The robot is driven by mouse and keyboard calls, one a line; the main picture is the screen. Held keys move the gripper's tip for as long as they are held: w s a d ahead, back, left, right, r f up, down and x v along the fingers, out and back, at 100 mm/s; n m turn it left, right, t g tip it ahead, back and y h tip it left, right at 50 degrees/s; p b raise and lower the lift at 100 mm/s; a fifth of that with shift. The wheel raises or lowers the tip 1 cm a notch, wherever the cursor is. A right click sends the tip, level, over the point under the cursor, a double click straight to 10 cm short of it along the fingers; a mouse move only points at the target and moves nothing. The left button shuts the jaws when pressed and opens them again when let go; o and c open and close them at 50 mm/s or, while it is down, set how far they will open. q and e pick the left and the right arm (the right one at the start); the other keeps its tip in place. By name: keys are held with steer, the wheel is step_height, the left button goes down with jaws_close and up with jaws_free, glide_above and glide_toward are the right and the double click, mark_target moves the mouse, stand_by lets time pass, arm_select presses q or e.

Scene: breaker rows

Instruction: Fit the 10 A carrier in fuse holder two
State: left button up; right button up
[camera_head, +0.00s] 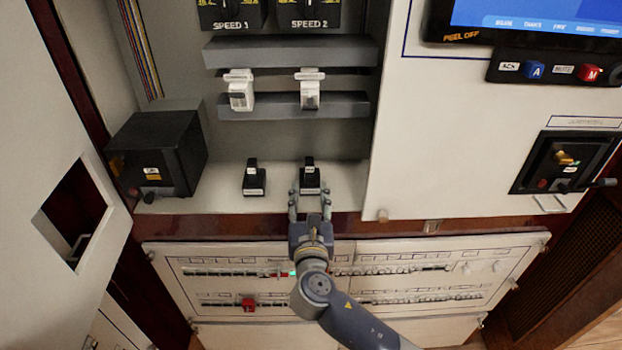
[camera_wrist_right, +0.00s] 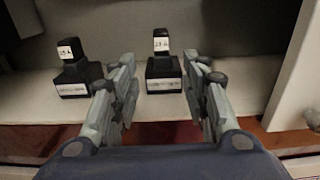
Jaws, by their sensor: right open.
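Two black carriers, each in a black base with a white label, stand upright on the cabinet's pale shelf: a left one (camera_head: 253,178) and a right one (camera_head: 309,171). The left one (camera_wrist_right: 72,65) and right one (camera_wrist_right: 162,62) also show in the wrist view; their small labels are too blurred to read surely. My right gripper (camera_head: 309,197) is open and empty, just in front of the right carrier, its fingers to either side. Two white fuse holders hang on the rail above, a left one (camera_head: 240,91) and a right one (camera_head: 311,91). My left gripper is out of view.
A dark box (camera_head: 158,150) stands on the shelf's left. Grey trunking (camera_head: 290,52) runs above the holders. A breaker panel (camera_head: 340,280) lies below the shelf edge. A white panel (camera_head: 465,130) bounds the right side. The shelf is clear between the carriers.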

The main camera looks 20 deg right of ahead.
steer(key=shift+r+v, duration=0.25)
steer(key=shift+v, duration=1.05)
